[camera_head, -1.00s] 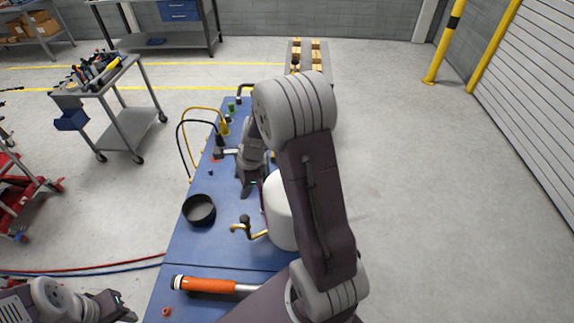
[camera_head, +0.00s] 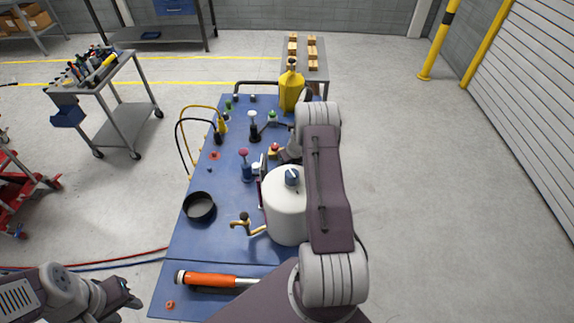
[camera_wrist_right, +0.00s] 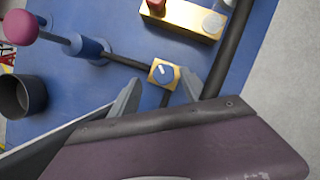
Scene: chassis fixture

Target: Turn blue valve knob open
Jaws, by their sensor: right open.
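A small brass valve block with a round blue knob (camera_wrist_right: 164,73) sits on a dark pipe in the right wrist view; the knob has a white mark. My right gripper (camera_wrist_right: 162,88) is open, with one finger on each side of the valve and a gap showing around the knob. I cannot tell whether a finger touches the block. In the head view a white tank (camera_head: 286,215) with a blue knob on top stands beside my right arm, which hides part of the area. My left gripper (camera_head: 130,295) is at the lower left, off the bench; its jaw gap is unclear.
The blue bench (camera_head: 225,240) holds a black ring-shaped cup (camera_head: 199,207), a bent brass pipe (camera_head: 247,228), an orange-handled tool (camera_head: 208,280) and a yellow jug (camera_head: 291,90). A magenta-topped knob (camera_wrist_right: 20,27) and a brass block with a red button (camera_wrist_right: 185,17) flank the valve.

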